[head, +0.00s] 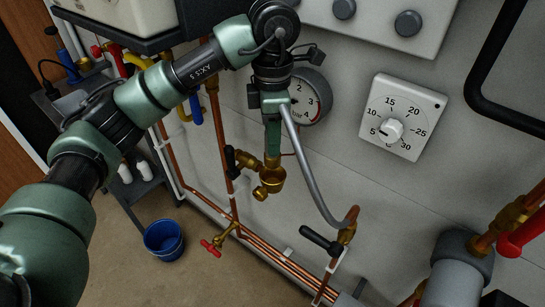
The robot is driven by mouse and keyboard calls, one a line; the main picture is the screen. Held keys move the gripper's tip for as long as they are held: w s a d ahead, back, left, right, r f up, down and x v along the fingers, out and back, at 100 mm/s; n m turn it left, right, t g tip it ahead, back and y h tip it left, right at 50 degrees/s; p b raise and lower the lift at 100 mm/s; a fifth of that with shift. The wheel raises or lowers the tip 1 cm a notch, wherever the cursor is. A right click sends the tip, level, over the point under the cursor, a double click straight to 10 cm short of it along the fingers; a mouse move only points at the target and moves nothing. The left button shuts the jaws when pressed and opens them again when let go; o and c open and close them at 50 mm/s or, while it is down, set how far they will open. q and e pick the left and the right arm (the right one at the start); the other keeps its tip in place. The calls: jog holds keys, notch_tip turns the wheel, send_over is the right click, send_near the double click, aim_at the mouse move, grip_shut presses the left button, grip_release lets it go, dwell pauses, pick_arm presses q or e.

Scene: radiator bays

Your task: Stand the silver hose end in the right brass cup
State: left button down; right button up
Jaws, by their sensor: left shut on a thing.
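My left gripper (273,148) points down in the middle of the head view, shut on the silver hose end. Its fingers and wrist hide most of that end. The silver-grey hose (305,165) leaves the gripper and bends down to the right, to a copper elbow by a black-handled valve. A brass cup (271,181) on the wall fitting is directly under the fingertips. I cannot tell whether the hose end is inside the cup or just above it. No second brass cup shows clearly. My right gripper is out of view.
A pressure gauge (309,96) is close behind my left gripper. A black valve handle (230,160) juts out left of the cup, another (321,241) below right. A white dial box (402,117) is on the wall. A blue bucket (164,239) stands on the floor.

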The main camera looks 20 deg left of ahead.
aim_at(272, 161)
pick_arm(q)
notch_tip(272, 161, down, 3)
jog(key=shift+f, duration=0.15)
notch_tip(272, 161, down, 4)
jog(key=shift+r+p, duration=0.2)
jog(key=shift+p, duration=0.4)
jog(key=shift+f, duration=0.1)
jog(key=shift+f+b, duration=0.25)
jog(key=shift+b, duration=0.15)
jog(key=c, duration=1.1)
grip_release()
jog(key=shift+r, duration=0.1)
